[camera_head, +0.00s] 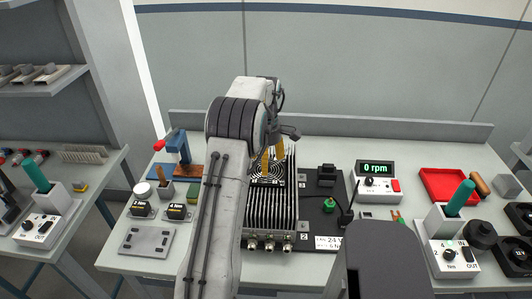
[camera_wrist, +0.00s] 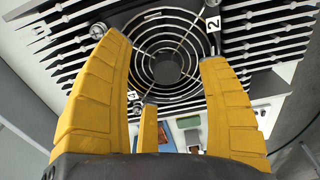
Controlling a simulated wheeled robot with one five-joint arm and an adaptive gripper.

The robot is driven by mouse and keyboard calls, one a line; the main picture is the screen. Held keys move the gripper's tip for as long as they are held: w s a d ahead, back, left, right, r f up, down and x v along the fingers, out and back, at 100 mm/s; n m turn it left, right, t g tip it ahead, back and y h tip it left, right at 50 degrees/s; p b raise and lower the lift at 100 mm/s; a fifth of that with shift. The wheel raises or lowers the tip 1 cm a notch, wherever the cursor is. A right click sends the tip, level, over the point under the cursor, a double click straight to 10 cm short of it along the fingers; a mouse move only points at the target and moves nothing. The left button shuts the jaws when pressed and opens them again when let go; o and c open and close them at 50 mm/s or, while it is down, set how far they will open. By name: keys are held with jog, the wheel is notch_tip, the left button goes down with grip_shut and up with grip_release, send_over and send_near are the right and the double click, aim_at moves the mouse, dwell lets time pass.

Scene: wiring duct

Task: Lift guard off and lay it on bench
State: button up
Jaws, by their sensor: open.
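The guard (camera_wrist: 166,68) is a round wire grille of concentric rings and spokes over a dark fan hub. It sits on the finned grey heatsink unit (camera_wrist: 262,50), and it also shows in the head view (camera_head: 262,180), partly hidden by my arm and fingers. My gripper (camera_head: 272,157) hangs just above the guard with its yellow fingers pointing at it. In the wrist view my gripper (camera_wrist: 163,50) is open and empty, with fingers on both sides of the guard and one below. I cannot tell whether the fingertips touch it.
The heatsink unit stands on a black board (camera_head: 318,215) mid-bench. Right are a 0 rpm meter (camera_head: 375,169), a red tray (camera_head: 449,184) and a control box (camera_head: 450,255). Left are a grey plate (camera_head: 147,241) and small black boxes (camera_head: 178,212). Pale bench surface shows between items.

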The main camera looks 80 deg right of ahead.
jog(key=shift+f, duration=0.7)
grip_shut()
jog(key=c, duration=0.9)
grip_release()
jog(key=shift+c, duration=0.2)
grip_shut()
jog(key=shift+r, duration=0.2)
jog(key=shift+r+p, duration=1.8)
